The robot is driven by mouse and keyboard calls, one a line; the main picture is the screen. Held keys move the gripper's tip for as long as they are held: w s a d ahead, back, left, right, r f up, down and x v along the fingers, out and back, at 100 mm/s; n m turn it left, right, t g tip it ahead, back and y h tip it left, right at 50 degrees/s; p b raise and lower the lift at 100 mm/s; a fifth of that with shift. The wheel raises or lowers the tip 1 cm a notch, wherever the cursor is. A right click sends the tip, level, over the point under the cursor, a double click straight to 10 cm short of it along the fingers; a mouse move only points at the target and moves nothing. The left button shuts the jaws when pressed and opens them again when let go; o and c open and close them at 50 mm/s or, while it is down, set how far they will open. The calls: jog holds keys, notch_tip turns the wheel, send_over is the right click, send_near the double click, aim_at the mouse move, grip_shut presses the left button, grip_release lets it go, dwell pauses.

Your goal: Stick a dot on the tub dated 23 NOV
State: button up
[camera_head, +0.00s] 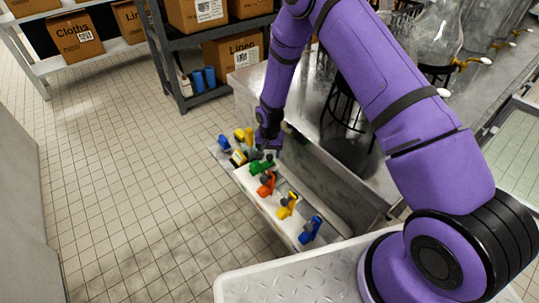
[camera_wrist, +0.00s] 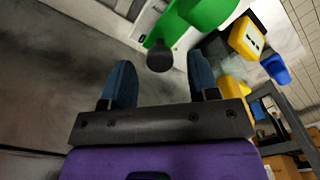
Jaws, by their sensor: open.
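No tub with a readable 23 NOV date shows, and I cannot make out a dot. My gripper (camera_head: 268,146) is open over a narrow white ledge (camera_head: 262,205) bearing several coloured pieces. In the wrist view, its two blue fingers (camera_wrist: 160,82) stand apart with nothing held. A dark grey knob on a green piece (camera_wrist: 205,12) lies just beyond the fingertips, roughly midway between them. The green piece also shows in the head view (camera_head: 261,167), just below my gripper. A yellow piece with a pale, unreadable label (camera_wrist: 246,40) lies right of it.
An orange piece (camera_head: 266,186), a yellow piece (camera_head: 287,207) and a blue piece (camera_head: 310,231) sit nearer along the ledge. A steel counter (camera_head: 310,105) with glassware stands to the right. Shelves with boxes (camera_head: 198,12) stand behind. The tiled floor (camera_head: 130,170) at left is clear.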

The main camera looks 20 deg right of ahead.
jog(key=shift+f, duration=0.75)
jog(key=shift+c, duration=0.5)
grip_shut()
